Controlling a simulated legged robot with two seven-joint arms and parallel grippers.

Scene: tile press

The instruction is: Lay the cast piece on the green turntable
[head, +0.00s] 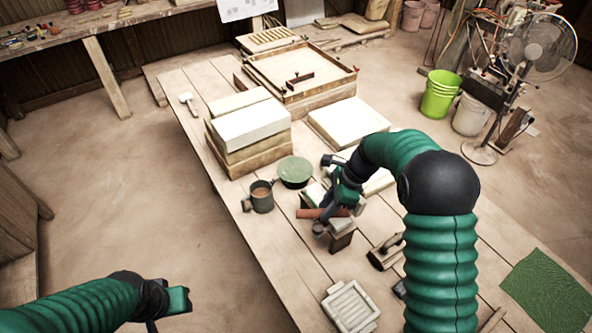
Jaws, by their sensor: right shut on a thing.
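The green turntable (294,172) is a round disc on the wooden table, just right of a mug, and nothing lies on it. My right gripper (328,213) is below and right of it, pointing down. It is shut on a reddish-brown bar-like piece (308,214), which looks like the cast piece; the gripper hides part of it. The piece is over or beside a small dark block with a pale top (342,238); contact is unclear. My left gripper (178,300) is at the lower left, off the table, and its fingers are not clear.
A dark mug (260,197) stands close left of the turntable. Stacked pale slabs (250,125) and a white slab (347,121) lie behind. A dark float tool (386,252), a ribbed pale mould (350,307) and a green mat (549,290) lie in front and right.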

